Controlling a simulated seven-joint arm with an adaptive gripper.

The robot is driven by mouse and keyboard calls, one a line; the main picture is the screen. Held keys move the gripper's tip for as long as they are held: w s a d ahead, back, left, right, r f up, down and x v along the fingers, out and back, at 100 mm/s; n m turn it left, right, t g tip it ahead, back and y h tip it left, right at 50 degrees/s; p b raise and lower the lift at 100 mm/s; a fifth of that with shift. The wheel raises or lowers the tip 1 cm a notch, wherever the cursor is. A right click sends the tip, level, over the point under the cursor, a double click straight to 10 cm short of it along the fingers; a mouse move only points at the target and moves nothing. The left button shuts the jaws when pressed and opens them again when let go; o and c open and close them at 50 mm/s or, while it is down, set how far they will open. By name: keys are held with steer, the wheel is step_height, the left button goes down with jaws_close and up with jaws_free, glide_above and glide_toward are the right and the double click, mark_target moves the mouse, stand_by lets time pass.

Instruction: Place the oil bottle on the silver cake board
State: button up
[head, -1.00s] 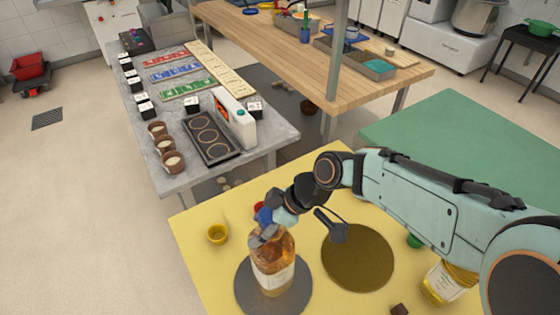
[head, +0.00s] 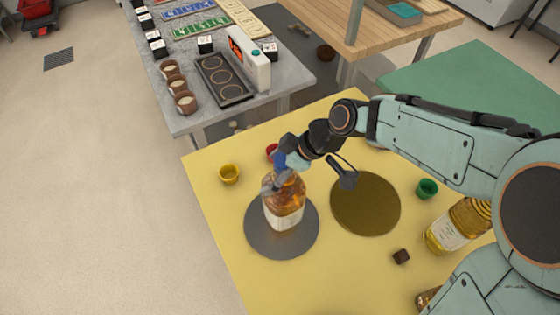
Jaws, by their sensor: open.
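An amber bottle with a pale label (head: 284,212) stands upright on the silver cake board (head: 262,240), a round grey disc on the yellow table. My gripper (head: 283,183) is open at the top of this bottle, with its fingers around or beside the neck. The gripper hides the bottle's cap, and I cannot tell whether the fingers touch it. A second bottle, with yellow liquid and a white label (head: 448,236), is at the right, partly covered by my arm. The labels are too small to read, so I cannot confirm which bottle holds oil.
A gold round board (head: 365,215) lies right of the silver one. A yellow cup (head: 229,174), a red cup (head: 271,151), a green cup (head: 427,188) and a brown cube (head: 401,257) are around them. The yellow table's left front area is clear.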

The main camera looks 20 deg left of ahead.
steer(key=s+v, duration=0.1)
steer(key=v, duration=1.1)
steer(key=s+d+f+m+h, duration=0.3)
steer(key=s+d+m, duration=0.3)
steer(key=s+m, duration=0.1)
steer(key=s+d+f+m+h, duration=0.3)
steer(key=s+d+m, duration=0.3)
steer(key=m, duration=0.4)
steer(key=shift+s+f+m, duration=0.25)
steer(key=shift+s+m, duration=0.05)
steer(key=shift+s, duration=0.6)
steer(key=shift+d, duration=0.1)
